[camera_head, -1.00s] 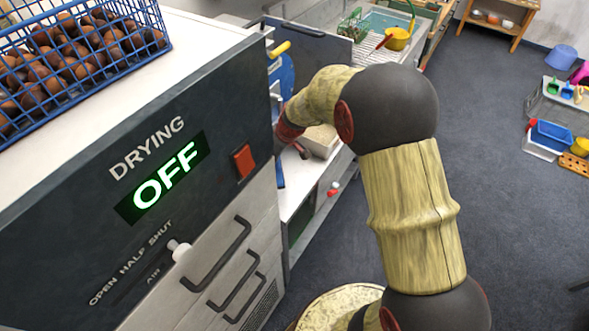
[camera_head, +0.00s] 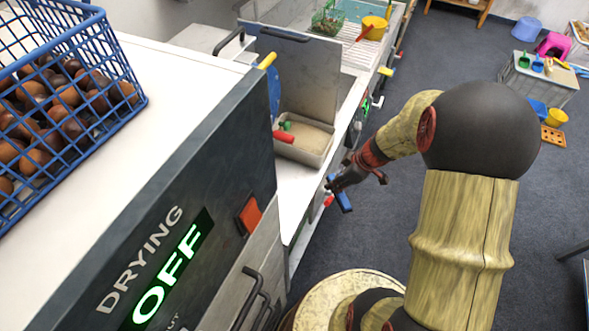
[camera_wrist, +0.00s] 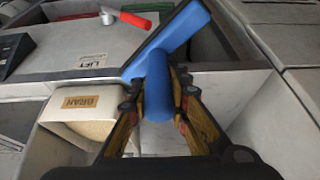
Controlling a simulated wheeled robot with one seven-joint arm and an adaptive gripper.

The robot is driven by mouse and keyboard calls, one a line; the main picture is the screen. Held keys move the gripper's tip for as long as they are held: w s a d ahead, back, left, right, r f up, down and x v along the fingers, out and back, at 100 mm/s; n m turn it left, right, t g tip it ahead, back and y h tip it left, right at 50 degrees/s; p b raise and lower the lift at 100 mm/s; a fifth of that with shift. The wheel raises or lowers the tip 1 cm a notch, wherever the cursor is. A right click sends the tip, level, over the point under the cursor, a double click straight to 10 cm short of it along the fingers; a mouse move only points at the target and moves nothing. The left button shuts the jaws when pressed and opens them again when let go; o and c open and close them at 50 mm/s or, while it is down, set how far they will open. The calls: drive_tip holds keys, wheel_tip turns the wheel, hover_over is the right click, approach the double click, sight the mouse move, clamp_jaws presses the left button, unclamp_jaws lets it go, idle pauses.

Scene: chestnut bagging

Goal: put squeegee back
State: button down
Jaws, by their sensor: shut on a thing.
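The blue squeegee (camera_wrist: 157,85) is held in my gripper (camera_wrist: 158,100). In the wrist view, the two fingers close on its round handle from both sides, and its long blue head runs diagonally beyond them. In the head view, my gripper (camera_head: 343,182) is to the right of the counter's front edge, above the floor side. Part of the blue squeegee (camera_head: 341,196) shows just below the fingers there. The rest is hidden or too small to tell.
The drying cabinet (camera_head: 190,200) carries a blue basket (camera_head: 120,95) of chestnuts. A pale bin (camera_head: 310,155) stands in the counter; the wrist view shows a box labelled BRAN (camera_wrist: 80,102) and a red-handled scoop (camera_wrist: 125,18). A red knob (camera_head: 328,201) is close to my gripper.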

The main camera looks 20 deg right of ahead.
drive_tip(key=shift+s+d, duration=0.2)
drive_tip(key=shift+d, duration=0.05)
drive_tip(key=w+a+p, duration=0.1)
drive_tip(key=w+a, duration=0.9)
drive_tip(key=shift+w+a, duration=0.1)
drive_tip(key=w+a, duration=0.2)
drive_tip(key=shift+w+a+p, duration=0.25)
drive_tip(key=shift+a+p, duration=0.1)
drive_tip(key=shift+s+d+f, duration=0.1)
drive_tip(key=shift+f, duration=0.7)
drive_tip(key=shift+d, duration=0.1)
drive_tip(key=shift+f+b, duration=0.2)
drive_tip(key=shift+b, duration=0.25)
drive_tip(key=c, duration=1.7)
unclamp_jaws()
drive_tip(key=shift+o, duration=0.2)
drive_tip(key=shift+r, duration=0.15)
